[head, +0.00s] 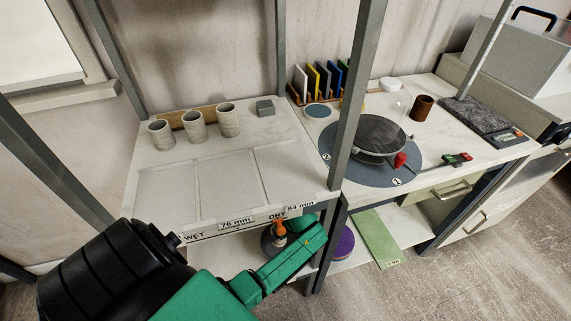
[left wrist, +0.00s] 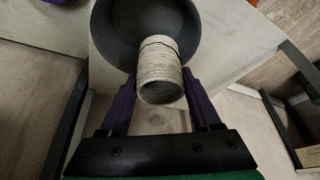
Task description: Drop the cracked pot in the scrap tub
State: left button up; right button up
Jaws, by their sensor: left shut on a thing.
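The cracked pot (left wrist: 160,58) is a pale grey ribbed cylinder with a dark jagged crack line near its far end. In the left wrist view, the purple fingers of my left gripper (left wrist: 160,80) are shut on it from both sides. Its round opening faces the camera. A black round bowl-like vessel (left wrist: 112,32), which looks like the scrap tub, lies behind the pot's far end. I cannot tell whether they touch. In the head view my green left arm reaches towards the lower shelf; its fingers and the pot are hidden. My right gripper is not in view.
Three grey ribbed pots (head: 194,124) and a small grey block (head: 265,107) stand on the upper shelf (head: 212,185). Metal posts (head: 352,100) rise at the rack's corners. A turntable (head: 380,135) is on the right bench. A green board (head: 378,238) lies lower down.

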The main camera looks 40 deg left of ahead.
pick_arm(q)
notch_tip(320, 180, down, 4)
jog(key=b, duration=0.3)
jog(key=shift+f, duration=0.25)
jog(key=shift+s+r, duration=0.1)
jog(key=shift+r, duration=0.05)
jog(key=o, duration=1.5)
